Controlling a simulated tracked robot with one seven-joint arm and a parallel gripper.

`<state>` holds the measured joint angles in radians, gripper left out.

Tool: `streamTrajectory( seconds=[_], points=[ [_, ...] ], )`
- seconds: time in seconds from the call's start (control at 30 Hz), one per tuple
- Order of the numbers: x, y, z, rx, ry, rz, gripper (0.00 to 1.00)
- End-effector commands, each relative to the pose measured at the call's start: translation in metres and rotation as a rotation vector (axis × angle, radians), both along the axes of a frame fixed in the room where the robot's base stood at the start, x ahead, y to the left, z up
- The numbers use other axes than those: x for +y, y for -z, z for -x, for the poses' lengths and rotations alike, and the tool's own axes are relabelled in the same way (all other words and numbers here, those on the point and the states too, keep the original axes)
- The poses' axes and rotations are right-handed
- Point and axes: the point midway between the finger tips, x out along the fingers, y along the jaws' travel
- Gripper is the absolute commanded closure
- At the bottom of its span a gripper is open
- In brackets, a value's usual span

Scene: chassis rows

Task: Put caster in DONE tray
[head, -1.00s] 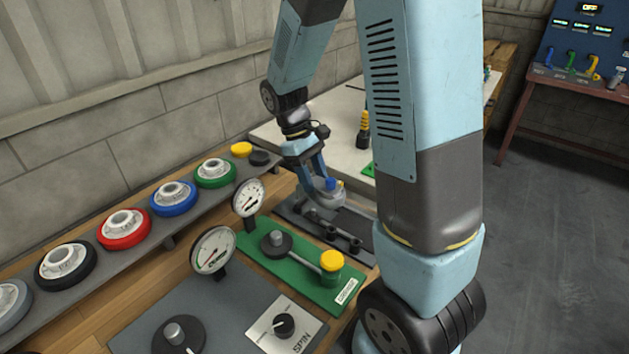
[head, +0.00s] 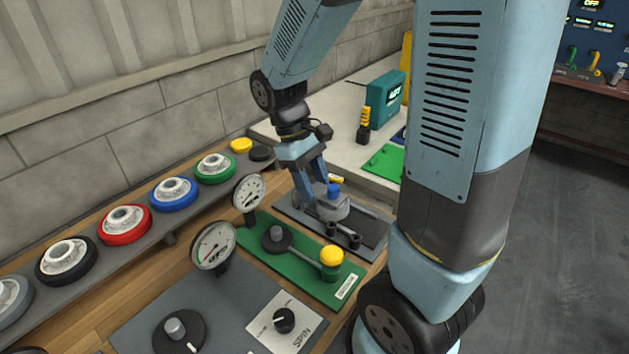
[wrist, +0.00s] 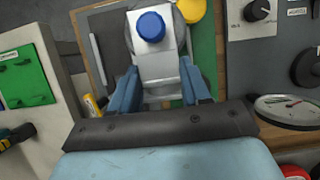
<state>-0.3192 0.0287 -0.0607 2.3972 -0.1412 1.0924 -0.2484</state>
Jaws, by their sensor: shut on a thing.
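The caster (head: 333,208), a grey metal piece with a blue cap (head: 334,190) on top, is held in my gripper (head: 318,196) over the dark grey fixture plate. It also shows in the wrist view as a light grey bracket (wrist: 152,67) with a round blue cap, between my two blue fingers (wrist: 160,88). I cannot tell whether its underside touches the plate. No tray marked DONE can be read. A flat green pad or tray (head: 384,163) lies on the pale table beyond the gripper, and a green panel (wrist: 30,78) shows at the wrist view's left.
The fixture plate (head: 365,228) carries black posts. A green plate (head: 300,275) with a yellow knob (head: 331,257) and gauges (head: 213,247) stand nearer. Wheels line a shelf (head: 103,268) at left. A teal device (head: 385,98) and a yellow-black post (head: 364,125) stand on the pale table.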

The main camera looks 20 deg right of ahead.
Motion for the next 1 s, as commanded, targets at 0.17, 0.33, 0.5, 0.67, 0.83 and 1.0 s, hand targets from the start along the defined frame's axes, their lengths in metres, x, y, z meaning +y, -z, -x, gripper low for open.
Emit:
streamTrajectory(
  seconds=[0.17, 0.33, 0.5, 0.67, 0.83, 1.0],
  points=[
    [0.000, -0.003, 0.000, -0.001, 0.000, 0.000, 0.97],
    [0.000, -0.010, -0.001, -0.002, 0.000, 0.000, 0.97],
    [0.000, -0.018, 0.000, 0.000, 0.000, 0.000, 0.97],
    [0.000, -0.025, -0.001, -0.002, 0.000, 0.000, 0.97],
    [0.000, -0.033, -0.001, -0.002, 0.000, 0.000, 0.97],
    [0.000, -0.041, 0.000, 0.000, -0.001, 0.000, 0.97]
  ],
)
